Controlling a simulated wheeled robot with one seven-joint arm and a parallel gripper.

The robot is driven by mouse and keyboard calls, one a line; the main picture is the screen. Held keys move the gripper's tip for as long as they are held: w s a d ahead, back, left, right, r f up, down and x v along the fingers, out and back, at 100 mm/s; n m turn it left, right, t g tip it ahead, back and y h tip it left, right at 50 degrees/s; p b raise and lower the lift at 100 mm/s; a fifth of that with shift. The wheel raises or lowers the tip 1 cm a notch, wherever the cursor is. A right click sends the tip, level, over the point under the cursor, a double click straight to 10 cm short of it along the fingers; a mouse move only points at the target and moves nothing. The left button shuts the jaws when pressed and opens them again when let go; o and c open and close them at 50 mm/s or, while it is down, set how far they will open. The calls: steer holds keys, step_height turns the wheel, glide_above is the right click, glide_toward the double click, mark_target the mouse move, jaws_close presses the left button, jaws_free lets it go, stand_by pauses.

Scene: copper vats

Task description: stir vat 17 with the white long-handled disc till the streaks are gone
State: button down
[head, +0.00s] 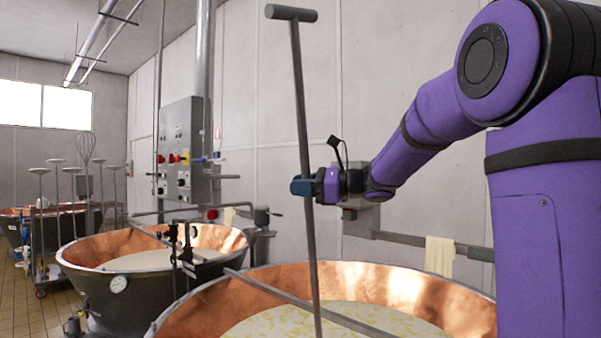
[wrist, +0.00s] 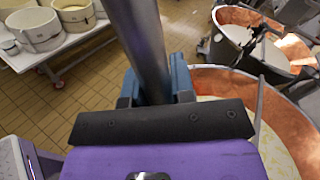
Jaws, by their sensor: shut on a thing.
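My gripper (head: 303,187) is shut on a grey T-handled pole (head: 301,105), which stands nearly upright, slightly tilted. In the wrist view the pole (wrist: 142,45) passes between the blue fingers. Its lower end leaves the bottom of the head view, over the near copper vat (head: 440,299); whether a disc is on it, I cannot see. This vat holds pale liquid (head: 290,325) with yellow streaks and patches. No number 17 is readable. Several white long-handled discs (head: 40,171) stand upright on a trolley at the far left, away from my gripper.
A bar (head: 290,297) crosses the near vat. A second copper vat (head: 118,247) with a dial and black fittings stands left of it. A control cabinet (head: 180,150) is on the wall behind. A white table (wrist: 65,45) with round moulds shows in the wrist view, beyond open tiled floor.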

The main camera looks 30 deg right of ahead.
step_height(320, 180, down, 41)
steer(key=shift+r, duration=0.2)
stand_by(1.1)
